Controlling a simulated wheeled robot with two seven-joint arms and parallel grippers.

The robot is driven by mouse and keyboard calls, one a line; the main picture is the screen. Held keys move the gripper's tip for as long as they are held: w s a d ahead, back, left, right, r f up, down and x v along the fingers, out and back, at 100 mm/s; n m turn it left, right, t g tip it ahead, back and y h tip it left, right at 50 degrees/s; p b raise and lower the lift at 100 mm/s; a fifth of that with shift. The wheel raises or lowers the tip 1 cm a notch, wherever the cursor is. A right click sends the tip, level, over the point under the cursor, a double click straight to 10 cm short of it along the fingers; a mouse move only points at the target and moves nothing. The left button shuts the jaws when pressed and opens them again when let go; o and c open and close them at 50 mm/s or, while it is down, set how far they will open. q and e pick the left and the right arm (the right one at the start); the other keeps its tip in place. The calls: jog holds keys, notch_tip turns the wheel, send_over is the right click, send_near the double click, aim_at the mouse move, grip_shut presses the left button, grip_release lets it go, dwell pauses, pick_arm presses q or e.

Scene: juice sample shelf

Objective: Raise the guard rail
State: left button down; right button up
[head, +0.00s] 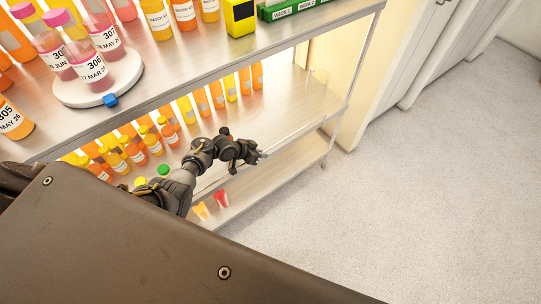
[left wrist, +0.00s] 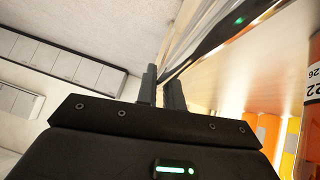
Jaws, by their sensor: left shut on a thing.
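The guard rail (left wrist: 218,40) shows in the left wrist view as a long dark bar with a small green light, running from between my fingers to the upper right. My left gripper (head: 262,155) is at the front edge of the lower shelf (head: 285,112) in the head view. Its two fingers also show in the left wrist view (left wrist: 162,88), shut on the rail. In the head view the rail is too thin and too pale to tell from the shelf edge. My right gripper is not in view.
The upper shelf (head: 215,52) overhangs my left arm and carries bottles and a round white stand (head: 98,88). Orange and yellow bottles (head: 160,128) stand on the shelf below. Red and orange cups (head: 221,198) are lower down. The floor (head: 400,180) at the right is clear.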

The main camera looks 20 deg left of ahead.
pick_arm(q)
jog(key=shift+a, duration=0.1)
jog(key=shift+w, duration=0.1)
dwell(0.4)
jog(key=c, duration=1.5)
grip_release()
jog(key=shift+c, duration=0.2)
jog(key=p+v, duration=0.1)
jog(key=v, duration=1)
jog(key=shift+p, duration=0.4)
jog(key=shift+w+a+f, duration=0.1)
jog(key=shift+w, duration=0.05)
